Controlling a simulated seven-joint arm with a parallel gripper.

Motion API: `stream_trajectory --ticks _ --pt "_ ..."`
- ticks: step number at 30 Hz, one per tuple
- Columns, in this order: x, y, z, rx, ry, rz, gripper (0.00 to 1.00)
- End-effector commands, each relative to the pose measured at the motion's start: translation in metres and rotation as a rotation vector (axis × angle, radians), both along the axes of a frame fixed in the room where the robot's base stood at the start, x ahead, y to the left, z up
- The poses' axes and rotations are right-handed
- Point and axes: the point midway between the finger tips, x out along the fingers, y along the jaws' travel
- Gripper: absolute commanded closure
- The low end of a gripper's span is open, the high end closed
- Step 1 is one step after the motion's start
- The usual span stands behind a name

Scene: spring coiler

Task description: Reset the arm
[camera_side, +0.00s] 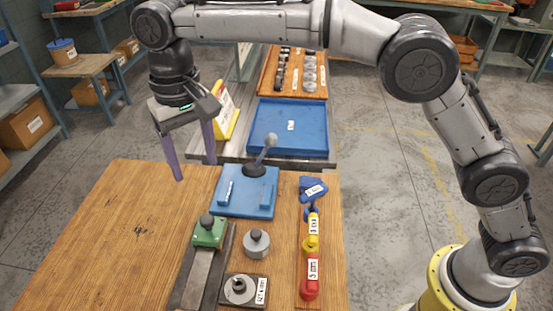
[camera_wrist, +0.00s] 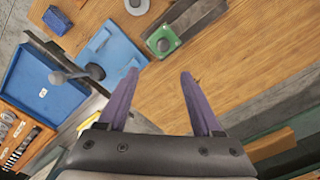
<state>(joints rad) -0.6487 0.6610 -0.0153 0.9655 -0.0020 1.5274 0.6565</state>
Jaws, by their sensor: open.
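My gripper (camera_side: 195,158) is open and empty, with its two purple fingers pointing down above the back left part of the wooden bench (camera_side: 120,215). In the wrist view the gripper (camera_wrist: 155,75) has bare wood between and beyond its fingers. The blue block with a grey ball-topped lever (camera_side: 247,190) stands on the bench to the right of the fingers. It also shows in the wrist view (camera_wrist: 107,48). My fingers appear apart from everything.
A green block with a black knob (camera_side: 209,232) sits on a grey rail. A grey knobbed cylinder (camera_side: 257,243) and blue, yellow and red labelled pieces (camera_side: 311,245) are nearby. A blue tray (camera_side: 288,128) and yellow sign (camera_side: 226,112) stand behind. The bench's left side is clear.

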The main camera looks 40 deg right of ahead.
Motion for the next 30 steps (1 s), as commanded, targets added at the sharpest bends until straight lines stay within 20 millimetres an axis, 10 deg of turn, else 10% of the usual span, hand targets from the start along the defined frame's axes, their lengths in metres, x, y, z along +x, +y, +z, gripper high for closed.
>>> stream_trajectory --ticks 7,16,23,30 --pt "0.007 -0.071 0.081 0.07 -0.106 -0.121 0.33" --pt "-0.056 -0.196 0.146 0.114 -0.229 -0.256 0.33" --pt "-0.129 -0.266 0.147 0.117 -0.331 -0.285 0.33" --pt "-0.212 -0.312 0.101 0.086 -0.432 -0.259 0.33"
